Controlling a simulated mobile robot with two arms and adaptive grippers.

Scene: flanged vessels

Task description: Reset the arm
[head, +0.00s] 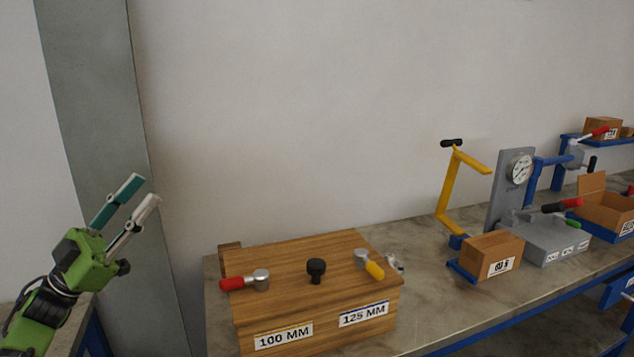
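My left gripper (138,204) is raised at the left of the head view, in front of the grey column. Its green body carries two fingers, one teal-backed and one pale, spread apart with nothing between them. It is up and to the left of the wooden box, clear of it and of the bench. My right gripper does not show.
A wooden box (300,263) labelled 100 MM and 125 MM stands on the bench (424,262), with red-handled (243,281) and yellow-handled (369,264) tools and a black knob (316,270) on top. A yellow stand (449,191), small carton (486,254) and gauge unit (515,178) stand right.

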